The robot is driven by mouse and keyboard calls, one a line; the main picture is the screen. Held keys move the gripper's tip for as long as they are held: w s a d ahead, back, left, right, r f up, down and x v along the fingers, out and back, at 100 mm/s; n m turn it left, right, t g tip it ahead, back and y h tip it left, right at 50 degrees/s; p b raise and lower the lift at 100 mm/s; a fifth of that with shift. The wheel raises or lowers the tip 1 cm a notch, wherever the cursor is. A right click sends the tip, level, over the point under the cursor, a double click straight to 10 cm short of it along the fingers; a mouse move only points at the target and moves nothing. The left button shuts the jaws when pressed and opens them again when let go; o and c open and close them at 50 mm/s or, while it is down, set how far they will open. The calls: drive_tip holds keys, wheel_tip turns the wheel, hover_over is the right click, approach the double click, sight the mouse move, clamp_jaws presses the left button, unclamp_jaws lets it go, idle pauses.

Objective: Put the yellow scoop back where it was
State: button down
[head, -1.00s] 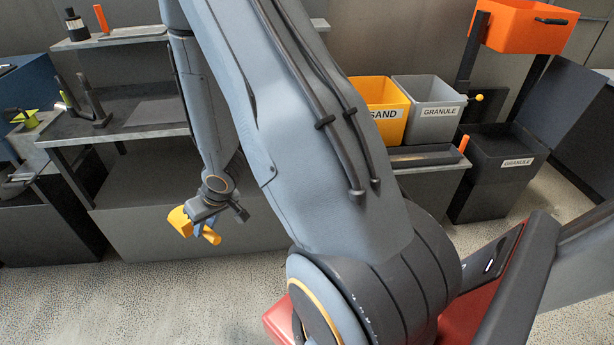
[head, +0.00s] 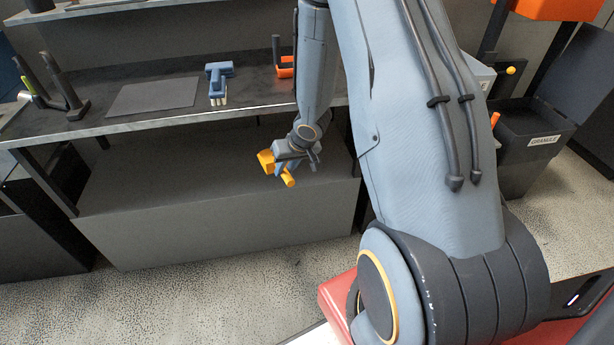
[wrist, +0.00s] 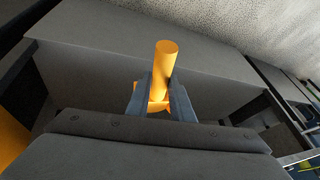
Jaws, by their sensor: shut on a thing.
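The yellow scoop (head: 266,161) is held in my gripper (head: 283,170) in front of the dark workbench, below its top edge. In the wrist view, my gripper (wrist: 161,97) is shut on the scoop's round yellow handle (wrist: 165,65). Part of the scoop's yellow body shows at the left edge of the wrist view. On the bench top lie a bare grey mat (head: 153,97) and, to its right, a blue brush (head: 218,84) with pale bristles.
A black rack (head: 65,88) stands at the bench's left. An orange object (head: 285,66) is right of the brush, partly behind my arm. A dark bin (head: 535,135) labelled GRANULE stands at the right. Speckled floor (head: 190,300) is open in front of the bench.

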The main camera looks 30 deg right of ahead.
drive_tip(key=w+d+f+m+h+b, duration=0.1)
drive_tip(key=w+d+f+b, duration=0.45)
drive_tip(key=d, duration=0.25)
drive_tip(key=w+d+f+m+b, duration=0.2)
drive_tip(key=w+d+f+b, duration=0.3)
drive_tip(key=d, duration=0.3)
wheel_tip(320, 180, down, 11)
drive_tip(key=b, duration=0.4)
drive_tip(key=shift+d+r, duration=0.15)
drive_tip(key=c, duration=1.7)
unclamp_jaws()
drive_tip(key=shift+o, duration=0.7)
